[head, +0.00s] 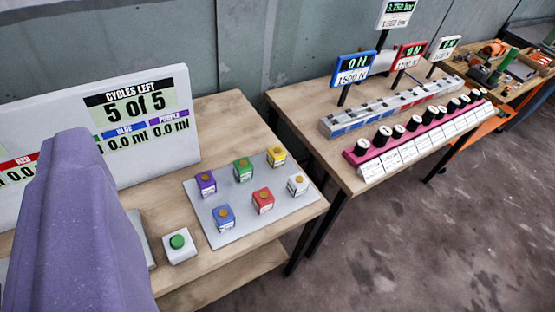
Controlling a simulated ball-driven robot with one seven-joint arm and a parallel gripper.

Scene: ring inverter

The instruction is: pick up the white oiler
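The white oiler (298,185) is a small, pale block with an orange-brown round top. It stands upright at the right side of a light grey plate (245,238) on the near wooden table. It is to the right of the red oiler (263,201) and below the yellow oiler (276,156), apart from both. A large purple-grey part at the left looks like my own arm. No gripper fingers show in this view, and nothing covers the white oiler.
Purple (206,184), green (243,169) and blue (224,217) oilers share the plate. A green push button (177,242) is left of it. A white display board (150,130) stands behind. A second table (300,105) with a pink rack (400,138) stands right; open floor lies in front.

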